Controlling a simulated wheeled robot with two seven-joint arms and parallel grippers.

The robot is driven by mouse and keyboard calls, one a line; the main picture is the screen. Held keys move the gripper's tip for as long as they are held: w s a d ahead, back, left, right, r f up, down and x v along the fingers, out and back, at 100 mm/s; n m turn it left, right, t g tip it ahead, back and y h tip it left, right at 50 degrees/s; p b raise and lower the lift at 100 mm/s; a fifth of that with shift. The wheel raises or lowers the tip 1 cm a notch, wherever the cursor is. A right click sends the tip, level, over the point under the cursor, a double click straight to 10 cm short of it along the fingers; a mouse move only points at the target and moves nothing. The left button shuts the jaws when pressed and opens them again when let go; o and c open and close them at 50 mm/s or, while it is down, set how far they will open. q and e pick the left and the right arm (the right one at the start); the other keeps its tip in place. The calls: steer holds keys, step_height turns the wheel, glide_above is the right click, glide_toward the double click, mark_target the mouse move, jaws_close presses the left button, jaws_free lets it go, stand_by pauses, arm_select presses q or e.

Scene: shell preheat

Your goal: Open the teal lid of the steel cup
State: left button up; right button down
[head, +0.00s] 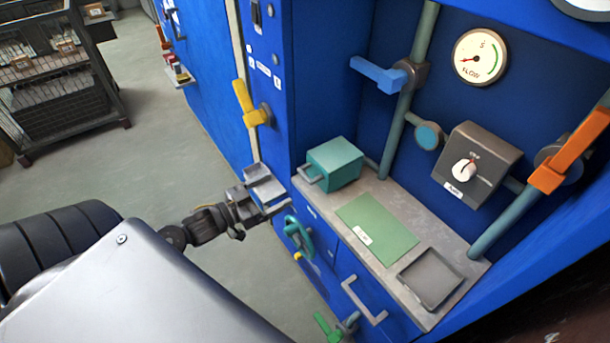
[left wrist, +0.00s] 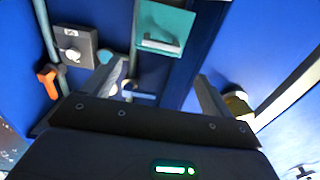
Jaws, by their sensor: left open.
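A teal box-shaped piece (head: 338,163), which looks like the teal lid, sits at the back left of the grey shelf, with a grey bar handle (head: 312,179) on its near left side. No steel cup shows clearly. The teal piece also shows in the left wrist view (left wrist: 167,22), ahead of and between the fingers. My left gripper (head: 280,197) is open and empty, in front of the shelf's left edge and below the handle, apart from it. Its two fingers show spread in the left wrist view (left wrist: 160,85). My right gripper is not in view.
The grey shelf (head: 384,196) also bears a green mat (head: 380,228) and a shallow grey tray (head: 432,278). Below are a green handwheel (head: 299,236) and a drawer handle (head: 365,301). Blue (head: 380,74), yellow (head: 248,103) and orange (head: 570,150) levers stick out.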

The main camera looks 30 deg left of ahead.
mark_target(303, 176)
arm_select(q)
steer(key=p+x, duration=0.1)
steer(key=x, duration=0.9)
steer(key=shift+w, duration=0.4)
